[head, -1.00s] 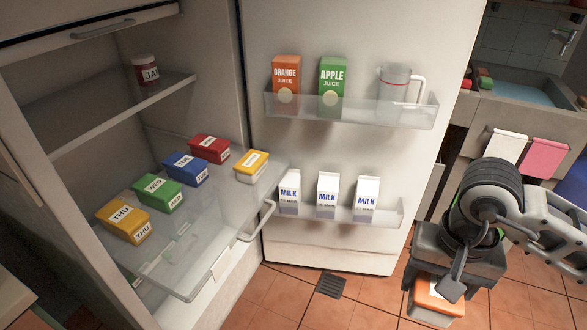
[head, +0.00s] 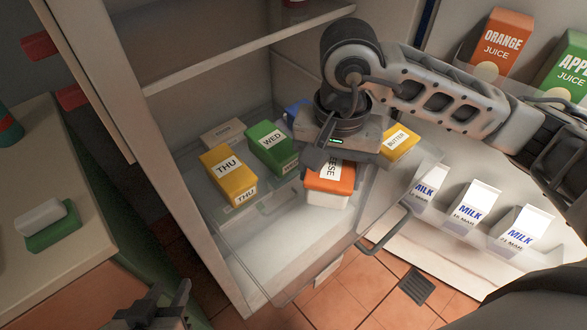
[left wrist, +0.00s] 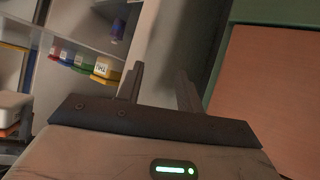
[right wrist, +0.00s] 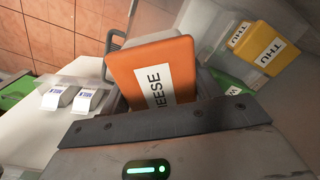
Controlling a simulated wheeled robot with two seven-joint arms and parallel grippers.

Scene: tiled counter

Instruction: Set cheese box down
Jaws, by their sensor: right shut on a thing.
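The cheese box (head: 328,188), with an orange lid and a white body, is in my right gripper (head: 322,160). It is over the clear fridge drawer (head: 270,262), right of the yellow THU box (head: 228,174) and in front of the green WED box (head: 268,145). I cannot tell whether its base touches the drawer floor. In the right wrist view the cheese box (right wrist: 155,75) fills the space at the jaws, lid facing the camera. My left gripper (head: 155,305) is low at the left; its fingers stand apart and empty in the left wrist view (left wrist: 155,90).
The yellow butter box (head: 398,145) sits right of my right gripper. A blue box (head: 297,108) and a pale box (head: 222,132) are behind. Milk cartons (head: 473,202) stand in the door rack. The drawer's front is clear. A counter (head: 60,180) is at left.

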